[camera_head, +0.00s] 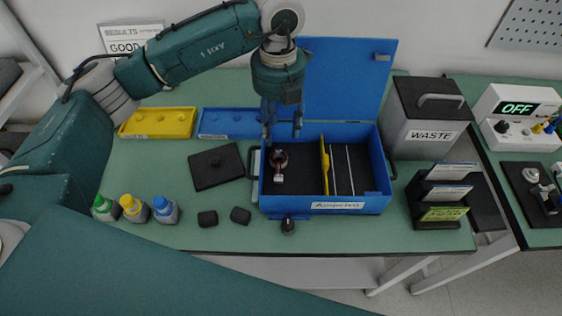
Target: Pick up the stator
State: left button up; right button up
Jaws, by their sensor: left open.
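The stator (280,160), a small ring with copper-brown winding and a white piece at its front, lies in the left compartment of the open blue box (340,204). My left gripper (282,134) points down above the left part of the box. Its two fingers are apart, just above and behind the stator in the picture. I see nothing between the fingers. Whether the fingertips touch the stator is hard to tell at this size. My right gripper is not in view.
The box's raised lid (345,80) stands behind my left gripper. A yellow divider (324,165) splits the box. A waste bin (425,115) and a card holder (437,205) stand right. A black plate (215,167), yellow tray (158,122) and several bottles (134,208) are left.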

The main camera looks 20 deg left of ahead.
pick_arm(q)
jog(key=p, duration=0.1)
send_over(278, 155)
jog(key=s, duration=0.1)
jog(key=f, duration=0.5)
jog(key=shift+s+d+f, duration=0.15)
jog(key=shift+d+f, duration=0.05)
jog(key=shift+d, duration=0.1)
notch_tip(278, 155, down, 5)
jog(key=p, duration=0.2)
jog(key=shift+p, duration=0.3)
jog(key=shift+f, duration=0.3)
jog(key=c, duration=1)
